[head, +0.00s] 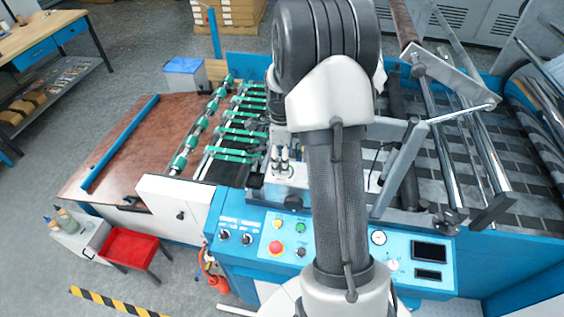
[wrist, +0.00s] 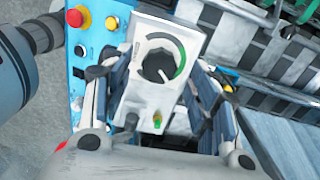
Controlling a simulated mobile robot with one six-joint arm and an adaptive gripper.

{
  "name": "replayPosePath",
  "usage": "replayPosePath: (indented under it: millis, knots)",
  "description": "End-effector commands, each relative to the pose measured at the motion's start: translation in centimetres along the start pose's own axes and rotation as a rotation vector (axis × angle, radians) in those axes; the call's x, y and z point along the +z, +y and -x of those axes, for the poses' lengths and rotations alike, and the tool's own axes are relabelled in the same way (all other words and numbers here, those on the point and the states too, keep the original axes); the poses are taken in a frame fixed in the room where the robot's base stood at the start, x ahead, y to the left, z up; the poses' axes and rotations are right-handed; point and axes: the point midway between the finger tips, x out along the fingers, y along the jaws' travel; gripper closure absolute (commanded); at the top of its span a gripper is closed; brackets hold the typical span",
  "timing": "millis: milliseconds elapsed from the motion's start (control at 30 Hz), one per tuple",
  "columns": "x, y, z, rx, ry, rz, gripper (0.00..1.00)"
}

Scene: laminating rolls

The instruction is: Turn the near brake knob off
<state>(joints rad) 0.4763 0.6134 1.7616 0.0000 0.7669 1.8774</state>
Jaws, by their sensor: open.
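The brake knob (wrist: 158,66) is a dark knob on a white panel (wrist: 190,42) in the wrist view. My gripper (wrist: 160,78) is open, with one finger at each side of the white panel. The knob appears between the fingers in the picture; I cannot tell how far apart they are in depth, and no grip on it shows. In the head view my arm hides the fingers, and I cannot make out the knob.
The blue control panel (head: 255,222) carries a red stop button (head: 276,247) and several small knobs. Green rollers (head: 238,139) lie left of my arm. Metal bars and a roller (head: 433,105) stand close on its right.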

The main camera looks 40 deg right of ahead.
Motion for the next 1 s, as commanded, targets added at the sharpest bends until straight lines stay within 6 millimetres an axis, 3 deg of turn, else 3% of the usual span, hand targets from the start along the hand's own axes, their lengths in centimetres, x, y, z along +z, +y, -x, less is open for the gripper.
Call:
replayPosePath:
  millis: [200, 500, 1000]
  knots:
    - [0.0, 0.0, -1.9, 0.0, 0.0, 0.0, 0.45]
    - [0.0, 0.0, -2.1, -0.001, 0.0, 0.0, 0.45]
    - [0.0, 0.0, -2.1, -0.001, 0.0, 0.0, 0.78]
